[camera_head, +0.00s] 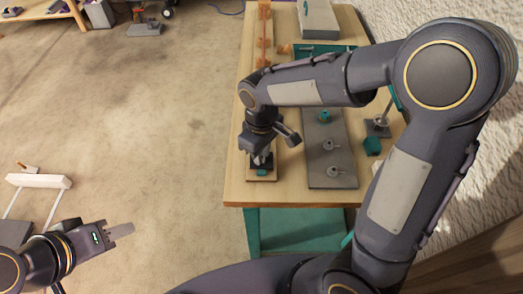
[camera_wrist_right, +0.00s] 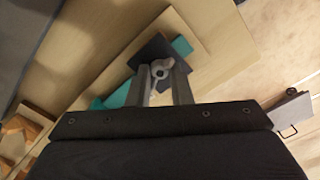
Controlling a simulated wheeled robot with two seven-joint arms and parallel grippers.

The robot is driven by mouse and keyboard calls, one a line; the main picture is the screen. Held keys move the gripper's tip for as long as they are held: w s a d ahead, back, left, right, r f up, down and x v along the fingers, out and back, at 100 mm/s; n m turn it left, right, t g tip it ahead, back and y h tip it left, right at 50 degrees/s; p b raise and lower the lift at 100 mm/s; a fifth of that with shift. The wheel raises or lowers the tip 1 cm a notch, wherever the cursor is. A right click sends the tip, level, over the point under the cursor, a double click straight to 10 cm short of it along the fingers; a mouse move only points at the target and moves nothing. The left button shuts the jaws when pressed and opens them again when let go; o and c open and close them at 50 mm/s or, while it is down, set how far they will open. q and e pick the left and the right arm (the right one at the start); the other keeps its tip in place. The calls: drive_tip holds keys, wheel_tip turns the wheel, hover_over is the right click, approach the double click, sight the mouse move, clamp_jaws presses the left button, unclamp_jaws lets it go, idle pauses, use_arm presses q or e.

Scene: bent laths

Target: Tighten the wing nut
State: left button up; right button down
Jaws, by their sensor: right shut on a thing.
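The grey wing nut (camera_wrist_right: 160,68) shows in the right wrist view, over a dark block with a teal part (camera_wrist_right: 182,46) beside it. These sit on a light wooden board (camera_head: 262,178) near the table's front left corner in the head view. My right gripper (camera_head: 262,160) points down over this board, and the nut is hidden there. In the right wrist view the fingers of the right gripper (camera_wrist_right: 163,72) stand on either side of the nut, shut on it. My left gripper (camera_head: 122,231) is away from the table, over the floor; its finger gap cannot be made out.
A grey board (camera_head: 330,150) with several knobs and fittings lies right of the right gripper on the wooden table (camera_head: 233,180). A teal block (camera_head: 373,146) and a metal stand (camera_head: 379,124) are farther right. A white rack (camera_head: 38,181) stands on the floor at left.

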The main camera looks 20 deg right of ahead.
drive_tip(key=c, duration=1.3)
unclamp_jaws()
drive_tip(key=shift+r, duration=3.95)
drive_tip(key=shift+c, duration=0.2)
